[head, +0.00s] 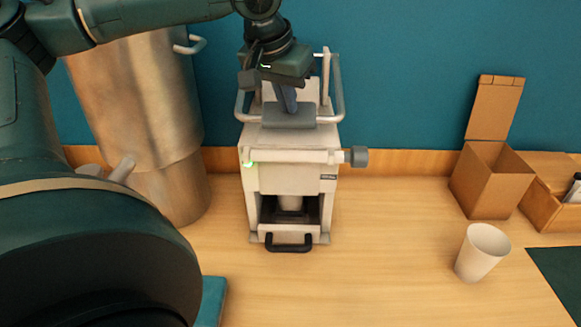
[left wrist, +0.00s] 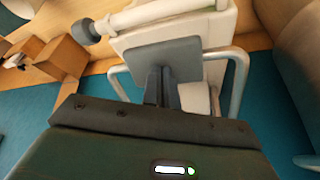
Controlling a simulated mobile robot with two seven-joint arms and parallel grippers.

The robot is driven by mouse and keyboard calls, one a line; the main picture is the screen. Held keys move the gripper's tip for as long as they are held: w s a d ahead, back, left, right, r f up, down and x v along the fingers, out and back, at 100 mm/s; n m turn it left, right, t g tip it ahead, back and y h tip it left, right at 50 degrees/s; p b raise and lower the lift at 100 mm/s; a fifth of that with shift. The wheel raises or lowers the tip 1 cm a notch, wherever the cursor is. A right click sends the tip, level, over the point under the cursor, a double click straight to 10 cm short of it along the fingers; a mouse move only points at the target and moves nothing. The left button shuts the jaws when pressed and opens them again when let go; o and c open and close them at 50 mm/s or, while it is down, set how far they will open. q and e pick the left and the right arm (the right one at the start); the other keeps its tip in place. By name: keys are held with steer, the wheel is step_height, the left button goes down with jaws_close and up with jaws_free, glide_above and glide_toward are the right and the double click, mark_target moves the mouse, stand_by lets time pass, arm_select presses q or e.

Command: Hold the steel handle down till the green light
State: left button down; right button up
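My left gripper (head: 288,104) is over the machine top between the handle's sides, pointing down at a grey pad (head: 300,117). Its fingers (left wrist: 158,88) look close together with nothing between them. Finger contact with the pad or handle is unclear. My right gripper is not visible.
A large metal pot (head: 140,90) stands close on the machine's left. A white cup (head: 482,252), an open brown box (head: 485,185) and a wooden holder (head: 545,205) are at right. A dark mat (head: 560,275) lies at the right edge. The table front of the machine is clear.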

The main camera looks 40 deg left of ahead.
arm_select(q)
step_height(320, 180, up, 4)
steer(key=p, duration=0.4)
steer(key=shift+f, duration=0.25)
steer(key=shift+r, duration=0.3)
step_height(320, 180, up, 7)
steer(key=shift+r, duration=0.15)
